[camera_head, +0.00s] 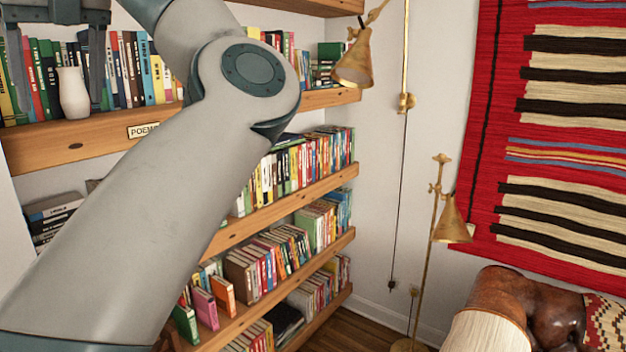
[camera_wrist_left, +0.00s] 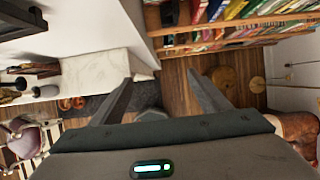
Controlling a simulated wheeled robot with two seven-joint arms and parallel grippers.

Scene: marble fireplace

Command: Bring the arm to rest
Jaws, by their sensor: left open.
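My left arm (camera_head: 140,220) comes in from the lower left of the head view, rises to a large joint and bends back toward the upper left. My left gripper (camera_head: 60,100) hangs at the top left, pointing down in front of the bookshelf. Its two dark fingers are spread apart. In the left wrist view the open gripper (camera_wrist_left: 160,85) has nothing between its fingers, and the floor shows far below. A small white vase (camera_head: 73,93) stands upright on the shelf labelled POEM; in the head view it appears between the fingers. My right gripper is not in view.
Wooden shelves (camera_head: 290,205) full of books lie close behind the arm. A brass lamp (camera_head: 452,215) and brown leather chair (camera_head: 555,310) stand at right, below a red striped wall hanging (camera_head: 560,130). The left wrist view shows a white marble surface (camera_wrist_left: 90,72) and wooden floor.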

